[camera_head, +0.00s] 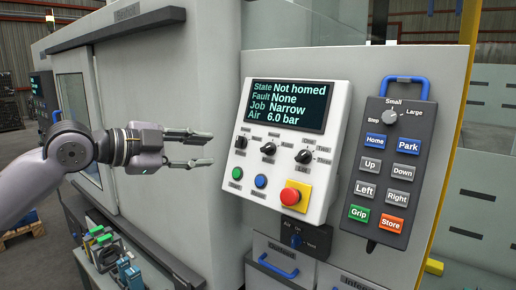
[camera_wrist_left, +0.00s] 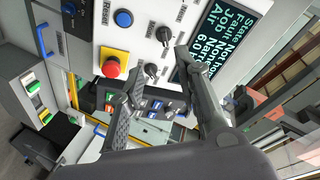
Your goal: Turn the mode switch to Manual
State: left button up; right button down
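The white control panel (camera_head: 330,165) carries a row of three black rotary knobs: a left knob (camera_head: 241,142), a middle knob (camera_head: 268,149) and a right knob (camera_head: 303,156). My right gripper is not in view.
The screen (camera_head: 289,105) reads Not homed, None, Narrow, 6.0 bar. Below the knobs are green (camera_head: 237,173) and blue (camera_head: 261,181) buttons and a red emergency stop (camera_head: 290,196). A pendant (camera_head: 387,170) hangs at right. A machine housing (camera_head: 180,120) stands behind my arm.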

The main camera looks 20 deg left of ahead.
pick_arm(q)
jog(key=s+r, duration=0.1)
jog(key=p, duration=0.6)
send_near(266, 148)
jog(key=shift+m, duration=0.3)
jog(key=x, duration=0.7)
jog(key=shift+w+d, duration=0.15)
jog(key=shift+w, duration=0.1)
jog(key=shift+w+d+f, duration=0.15)
jog(key=shift+w+f, duration=0.05)
jog(key=shift+w, duration=0.15)
grip_shut()
